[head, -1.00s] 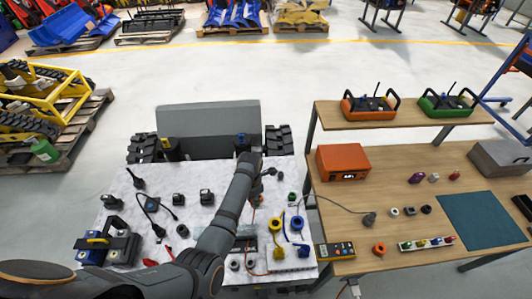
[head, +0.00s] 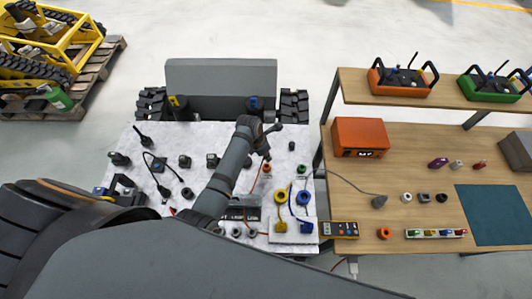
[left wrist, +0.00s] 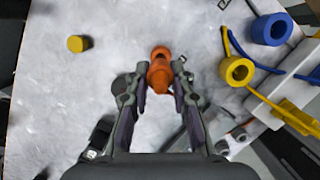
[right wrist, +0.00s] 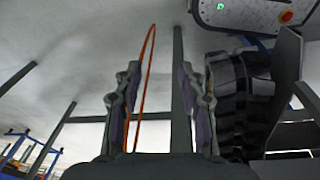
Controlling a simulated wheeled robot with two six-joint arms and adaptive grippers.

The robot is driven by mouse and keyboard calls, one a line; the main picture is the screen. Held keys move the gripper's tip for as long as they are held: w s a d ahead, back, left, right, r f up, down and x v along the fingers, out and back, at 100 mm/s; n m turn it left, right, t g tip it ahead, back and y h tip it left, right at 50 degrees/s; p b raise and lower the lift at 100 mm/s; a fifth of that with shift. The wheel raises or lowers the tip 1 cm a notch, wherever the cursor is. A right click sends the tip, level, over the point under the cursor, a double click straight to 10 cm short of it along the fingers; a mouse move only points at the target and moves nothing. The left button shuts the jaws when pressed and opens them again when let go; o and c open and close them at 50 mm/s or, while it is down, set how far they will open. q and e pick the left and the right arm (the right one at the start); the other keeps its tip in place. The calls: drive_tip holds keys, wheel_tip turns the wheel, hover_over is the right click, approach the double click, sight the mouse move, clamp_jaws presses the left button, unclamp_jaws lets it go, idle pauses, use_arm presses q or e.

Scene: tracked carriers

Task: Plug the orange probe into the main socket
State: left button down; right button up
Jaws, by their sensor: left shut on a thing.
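The orange probe (left wrist: 160,72) is between the fingertips of my left gripper (left wrist: 159,84) in the left wrist view, and that gripper is shut on it. In the head view my left gripper (head: 268,142) is above the right part of the white marbled top, with an orange piece (head: 267,167) just below it. I cannot tell which opening is the main socket, or whether the probe touches one. My right gripper (right wrist: 158,105) is open, with nothing held between its fingers. An orange cable (right wrist: 148,75) shows beyond it.
A yellow ring (head: 281,197) and a blue ring (head: 304,198) with leads stand right of the arm, near a white block (head: 293,236). A yellow meter (head: 339,229) lies at the right edge. A wooden bench (head: 400,170) with an orange box (head: 361,137) adjoins.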

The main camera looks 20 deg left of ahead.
use_arm(q)
drive_tip(key=shift+s+f, duration=0.2)
drive_tip(key=shift+f, duration=0.5)
drive_tip(key=shift+b+x, duration=0.85)
drive_tip(key=shift+x, duration=0.3)
drive_tip(key=shift+s+a+f, duration=0.1)
drive_tip(key=shift+f, duration=0.25)
use_arm(e)
drive_tip(key=shift+s+f, duration=1.25)
drive_tip(key=shift+f, duration=0.2)
drive_tip(key=shift+s, duration=0.1)
use_arm(q)
drive_tip(key=shift+p, duration=0.3)
use_arm(e)
drive_tip(key=shift+s+r, duration=0.2)
drive_tip(key=shift+r, duration=0.25)
drive_tip(key=shift+r, duration=0.1)
